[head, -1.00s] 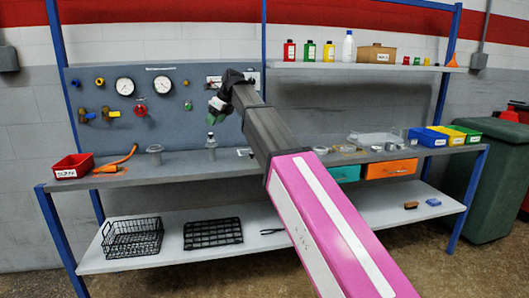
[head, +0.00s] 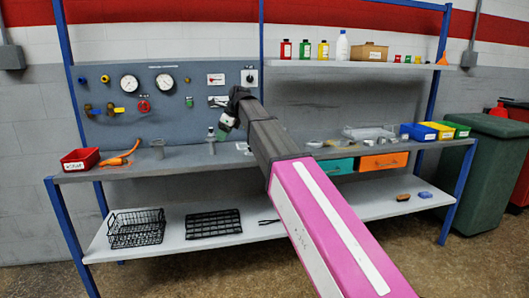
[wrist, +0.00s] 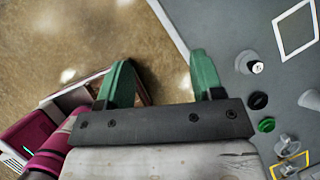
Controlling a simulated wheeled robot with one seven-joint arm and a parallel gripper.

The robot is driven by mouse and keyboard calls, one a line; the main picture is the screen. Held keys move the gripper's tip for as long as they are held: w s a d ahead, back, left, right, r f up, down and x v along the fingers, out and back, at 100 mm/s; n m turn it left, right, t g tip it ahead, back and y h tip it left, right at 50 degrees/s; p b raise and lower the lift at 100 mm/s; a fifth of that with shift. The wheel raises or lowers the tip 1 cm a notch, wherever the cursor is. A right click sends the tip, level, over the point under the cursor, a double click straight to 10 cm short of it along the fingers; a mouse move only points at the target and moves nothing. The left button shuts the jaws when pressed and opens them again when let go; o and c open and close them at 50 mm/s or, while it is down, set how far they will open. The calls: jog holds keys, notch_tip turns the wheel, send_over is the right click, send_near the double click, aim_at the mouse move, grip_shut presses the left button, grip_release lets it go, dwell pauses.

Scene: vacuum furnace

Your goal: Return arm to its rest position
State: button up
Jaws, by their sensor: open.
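My arm stretches from the lower right of the head view toward the workbench, with my gripper (head: 226,124) at its far end, in front of the lower edge of the gauge panel (head: 175,98). In the wrist view my gripper (wrist: 163,80) shows two green fingers, wide apart with nothing between them. The brown floor shows behind them. In the head view the fingers are small and partly hidden by the wrist. Whether the gripper touches the bench cannot be told from the head view.
The workbench top (head: 120,174) carries a red bin (head: 80,160), an orange tool (head: 120,160) and small metal parts near my gripper. Wire baskets (head: 136,228) stand on the lower shelf. An upper shelf (head: 360,66) holds bottles. A green waste bin (head: 492,170) stands at right.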

jog(key=s+d+f+n+h, duration=0.1)
jog(key=s+d+f+n, duration=0.25)
jog(key=d+f, duration=0.7)
jog(key=s+d+f+n+h, duration=0.2)
jog(key=d+f+n, duration=0.4)
jog(key=f, duration=0.8)
jog(key=s+d+f+n+g+h, duration=0.2)
jog(key=s+d+f+n, duration=0.8)
jog(key=s+d+f, duration=0.7)
notch_tip(320, 180, down, 3)
jog(key=shift+s+d+n, duration=0.35)
jog(key=shift+s+d, duration=0.05)
jog(key=shift+d, duration=0.5)
